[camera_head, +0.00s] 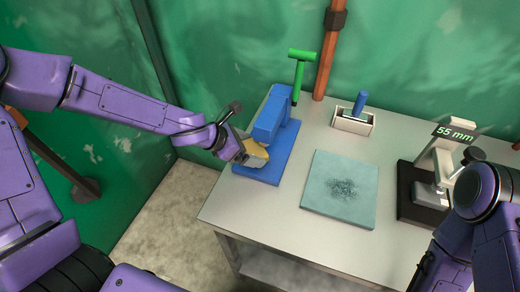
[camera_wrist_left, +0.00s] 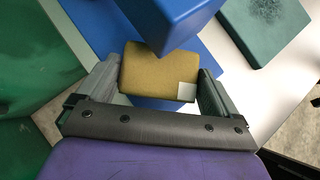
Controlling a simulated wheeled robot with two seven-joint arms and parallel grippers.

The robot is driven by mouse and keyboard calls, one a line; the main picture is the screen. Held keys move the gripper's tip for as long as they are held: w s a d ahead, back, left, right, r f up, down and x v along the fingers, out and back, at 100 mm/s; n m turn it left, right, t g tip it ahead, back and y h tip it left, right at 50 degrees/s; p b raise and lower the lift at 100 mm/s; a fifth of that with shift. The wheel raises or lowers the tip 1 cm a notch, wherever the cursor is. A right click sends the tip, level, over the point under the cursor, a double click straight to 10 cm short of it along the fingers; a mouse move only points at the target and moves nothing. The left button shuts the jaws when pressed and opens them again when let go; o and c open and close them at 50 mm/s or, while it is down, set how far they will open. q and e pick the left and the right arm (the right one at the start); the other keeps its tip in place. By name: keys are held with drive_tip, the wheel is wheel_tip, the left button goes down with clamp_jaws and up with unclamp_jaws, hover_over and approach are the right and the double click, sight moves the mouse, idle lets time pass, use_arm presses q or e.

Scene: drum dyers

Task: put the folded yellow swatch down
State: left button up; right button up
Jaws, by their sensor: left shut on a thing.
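The folded yellow swatch (camera_wrist_left: 160,72) is a thick mustard block with a small pale square at one corner. My left gripper (camera_wrist_left: 157,88) is shut on it, one finger at each side in the left wrist view. In the head view the swatch (camera_head: 255,154) shows at the tip of my left gripper (camera_head: 247,151), over the left side of the blue press base (camera_head: 268,172) and beside its blue upright (camera_head: 270,120). I cannot tell whether the swatch touches the base. My right arm comes in at the lower right; its fingers do not show.
A teal mat (camera_head: 340,190) with a dark speckled patch lies mid-table. Behind it stands a white holder (camera_head: 353,122) with a blue-handled tool (camera_head: 360,102). A gauge reading 55 mm (camera_head: 453,133) stands right. Bare grey tabletop (camera_head: 240,210) lies in front.

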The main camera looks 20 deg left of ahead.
sight(261, 146)
use_arm(q)
drive_tip(key=shift+w+d, duration=1.1)
drive_tip(key=shift+d, duration=0.15)
drive_tip(key=shift+f+b, duration=0.55)
drive_tip(key=shift+f, duration=0.25)
drive_tip(key=shift+a, duration=0.1)
drive_tip(key=o, duration=0.8)
drive_tip(key=shift+f, duration=0.1)
drive_tip(key=shift+c, duration=0.2)
